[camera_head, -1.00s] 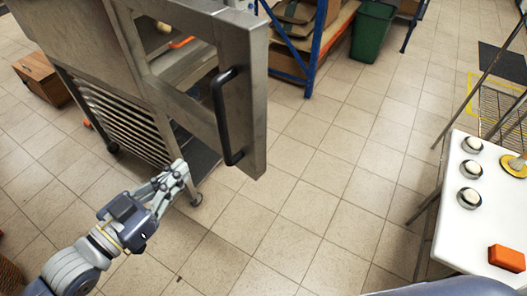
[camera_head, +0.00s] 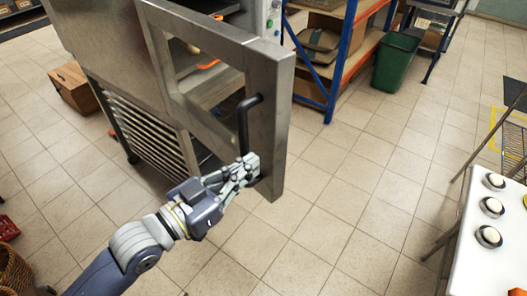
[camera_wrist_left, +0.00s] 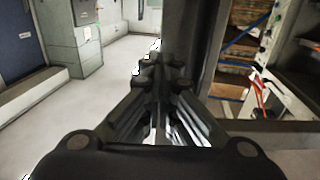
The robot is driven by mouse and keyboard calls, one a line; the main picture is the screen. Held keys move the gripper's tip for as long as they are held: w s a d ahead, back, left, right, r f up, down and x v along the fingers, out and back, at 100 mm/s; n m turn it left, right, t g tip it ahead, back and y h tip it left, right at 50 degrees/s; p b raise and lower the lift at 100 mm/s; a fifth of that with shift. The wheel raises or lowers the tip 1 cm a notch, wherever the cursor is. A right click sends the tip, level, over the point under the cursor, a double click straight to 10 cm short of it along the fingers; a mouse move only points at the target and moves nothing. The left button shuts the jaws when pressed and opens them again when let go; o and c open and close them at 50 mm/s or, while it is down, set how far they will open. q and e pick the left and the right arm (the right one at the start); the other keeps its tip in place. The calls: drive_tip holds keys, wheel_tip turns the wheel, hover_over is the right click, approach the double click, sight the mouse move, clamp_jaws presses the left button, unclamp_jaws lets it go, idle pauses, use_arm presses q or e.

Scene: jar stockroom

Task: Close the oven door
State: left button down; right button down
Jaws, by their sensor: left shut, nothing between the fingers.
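The oven door (camera_head: 277,110) is a steel frame with a window, standing open from the steel oven (camera_head: 95,45). Its black bar handle (camera_head: 243,125) runs upright along the door's outer face. My left gripper (camera_head: 252,168) is shut and empty, with its fingertips at the lower end of the handle. I cannot tell whether they touch it. In the left wrist view the closed fingers (camera_wrist_left: 158,75) point ahead, with a dark upright part of the door close in front. My right gripper is in neither view.
A rack of slats (camera_head: 150,135) sits under the oven. A blue-framed shelf (camera_head: 335,70) with boxes and a green bin (camera_head: 396,62) stand behind. A white table (camera_head: 480,265) with round jars is at the right. The tiled floor between is clear.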

sight(274, 150)
use_arm(q)
drive_tip(key=shift+p+x, duration=0.6)
drive_tip(key=shift+x, duration=1.75)
